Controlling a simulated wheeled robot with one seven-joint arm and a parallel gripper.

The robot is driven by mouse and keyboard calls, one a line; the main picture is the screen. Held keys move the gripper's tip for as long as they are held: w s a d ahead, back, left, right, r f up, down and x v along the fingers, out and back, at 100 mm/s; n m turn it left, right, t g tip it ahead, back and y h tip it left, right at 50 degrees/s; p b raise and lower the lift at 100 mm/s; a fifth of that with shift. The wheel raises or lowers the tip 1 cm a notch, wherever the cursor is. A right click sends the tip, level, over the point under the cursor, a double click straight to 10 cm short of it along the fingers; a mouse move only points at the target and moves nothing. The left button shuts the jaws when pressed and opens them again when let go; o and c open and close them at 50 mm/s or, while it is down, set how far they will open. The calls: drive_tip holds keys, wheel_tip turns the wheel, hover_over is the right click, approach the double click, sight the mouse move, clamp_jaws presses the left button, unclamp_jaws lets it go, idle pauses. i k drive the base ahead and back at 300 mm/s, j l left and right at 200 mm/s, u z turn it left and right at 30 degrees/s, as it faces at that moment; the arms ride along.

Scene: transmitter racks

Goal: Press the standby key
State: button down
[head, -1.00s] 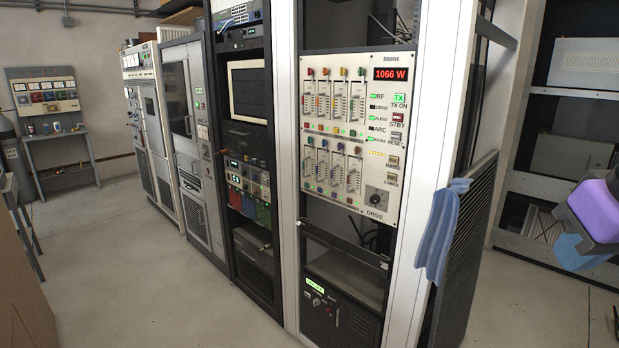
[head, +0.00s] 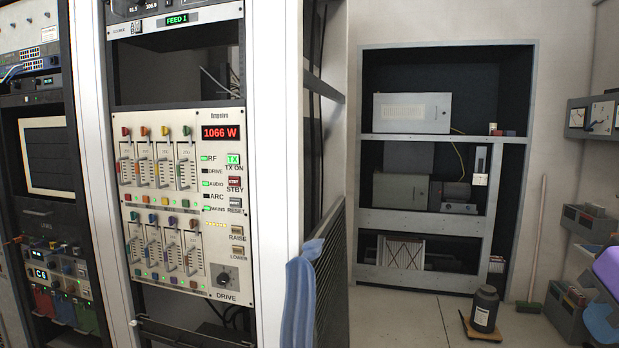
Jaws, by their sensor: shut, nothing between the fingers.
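The standby key (head: 234,181) is a small red square key marked STBY on the right side of the white transmitter panel (head: 203,262). It sits just below the green lit TX ON key (head: 233,160) and above the grey RESET key (head: 235,203). The red display (head: 221,133) above reads 1066 W. Nothing covers the standby key.
A dark canister (head: 484,308) stands on the floor at right, before a shelf unit (head: 430,219). Floor between them is clear.

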sight(232, 181)
drive_tip(key=i+j+z, duration=0.1)
drive_tip(key=j+z, duration=0.35)
drive_tip(key=j, duration=0.35)
drive_tip(key=j+z, duration=0.45)
drive_tip(key=j, duration=0.65)
drive_tip(key=k+j, duration=0.15)
drive_tip(key=j, duration=0.15)
